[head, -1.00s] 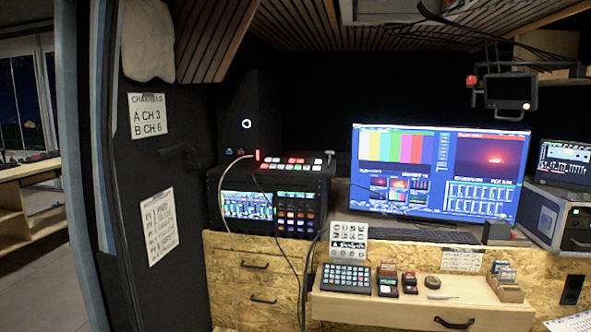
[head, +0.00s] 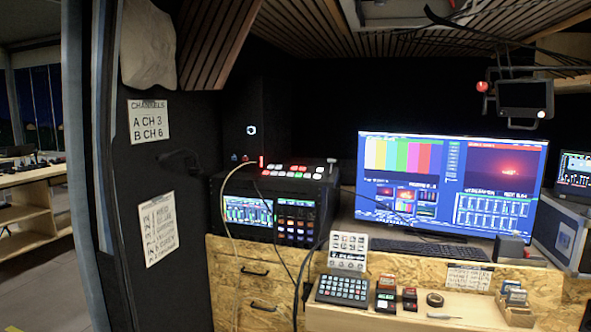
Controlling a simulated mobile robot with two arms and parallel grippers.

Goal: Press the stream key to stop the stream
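A dark keypad with rows of pale keys (head: 342,290) lies on the pull-out wooden shelf at the lower middle of the head view. A white card with small key pictures (head: 348,251) stands right behind it. The key labels are too small to read, so I cannot tell which one is the stream key. A black switcher with lit buttons (head: 292,172) sits on the rack at the left of the desk. Neither of my grippers is in view.
A wide monitor (head: 448,186) stands behind a black keyboard (head: 430,250). Small red-and-black boxes (head: 387,285), a tape roll (head: 435,299) and a card holder (head: 515,297) lie right of the keypad. A cable (head: 298,285) hangs left of the shelf. A dark partition (head: 165,240) stands at left.

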